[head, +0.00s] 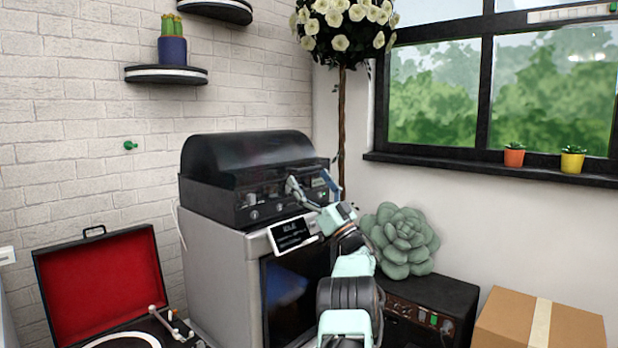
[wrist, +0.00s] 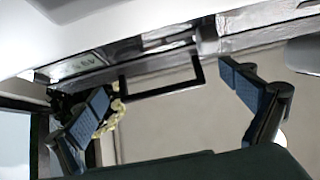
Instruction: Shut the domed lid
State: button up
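The domed lid (head: 245,155), dark and see-through, sits over a black machine body (head: 262,208) on top of a grey cabinet. In the head view it looks down or nearly down; I cannot tell whether a small gap is left at its front edge. My gripper (head: 308,192) is at the right part of the machine's front, by its knobs. In the wrist view my gripper (wrist: 170,105) has its two blue-padded fingers wide apart. A black bar handle (wrist: 160,92) shows between them, with no finger seen touching it.
A small screen (head: 292,233) is on the cabinet front, just below my gripper. A red-lined record player (head: 100,285) stands open at left. A succulent (head: 402,240) sits on a black box (head: 432,295) at right, beside a cardboard box (head: 540,318). A flowering tree (head: 341,120) stands behind.

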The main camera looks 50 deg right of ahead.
jog(key=v, duration=1.2)
dwell(0.5)
